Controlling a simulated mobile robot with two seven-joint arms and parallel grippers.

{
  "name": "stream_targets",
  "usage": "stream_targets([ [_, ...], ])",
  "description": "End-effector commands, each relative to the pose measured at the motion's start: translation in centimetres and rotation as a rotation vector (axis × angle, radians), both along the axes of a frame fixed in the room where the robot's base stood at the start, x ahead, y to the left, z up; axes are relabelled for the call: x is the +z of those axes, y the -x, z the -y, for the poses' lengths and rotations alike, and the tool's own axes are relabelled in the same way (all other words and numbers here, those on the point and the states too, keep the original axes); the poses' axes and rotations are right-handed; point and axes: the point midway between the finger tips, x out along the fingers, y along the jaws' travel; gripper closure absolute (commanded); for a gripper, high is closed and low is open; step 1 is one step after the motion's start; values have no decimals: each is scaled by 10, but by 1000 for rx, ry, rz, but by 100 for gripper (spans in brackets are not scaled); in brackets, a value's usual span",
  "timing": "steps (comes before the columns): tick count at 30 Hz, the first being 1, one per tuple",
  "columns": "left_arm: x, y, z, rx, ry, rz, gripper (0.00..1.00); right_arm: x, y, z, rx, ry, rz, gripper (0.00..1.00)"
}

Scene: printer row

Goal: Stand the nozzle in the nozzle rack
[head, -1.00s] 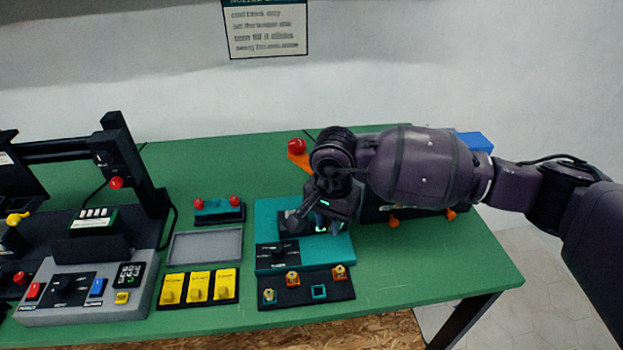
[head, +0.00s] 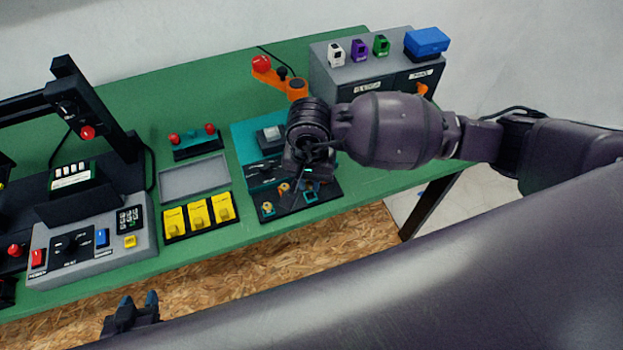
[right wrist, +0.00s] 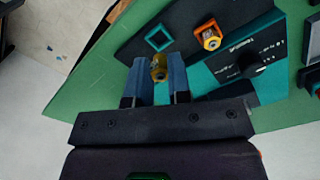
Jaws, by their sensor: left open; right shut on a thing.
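My right gripper (head: 303,183) is over the nozzle rack (head: 292,208), a black plate at the table's front edge. In the right wrist view the right gripper (right wrist: 159,64) is shut on a brass-yellow nozzle (right wrist: 158,70), held between its fingertips. An empty teal square socket (right wrist: 159,37) of the rack shows just beyond the held nozzle; I cannot tell the height between them. An orange-based nozzle (right wrist: 209,36) stands in the rack beside that socket. My left gripper (head: 138,301) is open and empty at the lower left, in front of the table.
The teal station (head: 243,135) with a dark knob panel lies behind the rack. Left of it are yellow blocks (head: 199,213) and an empty grey tray (head: 194,178). A grey cabinet (head: 325,72) stands at the back right. A grey control box (head: 115,252) stands left.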

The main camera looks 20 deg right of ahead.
Motion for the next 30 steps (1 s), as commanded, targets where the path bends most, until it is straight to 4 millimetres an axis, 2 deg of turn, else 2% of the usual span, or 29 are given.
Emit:
stream_targets([
  [17, -7, -2, 2, 0, 4, 4, 57, -27, 1, 0, -1, -1, -3, 100],
  [30, -11, 2, 1, 1, 3, -4, 57, -26, 0, 0, 2, 0, 0, 100],
])
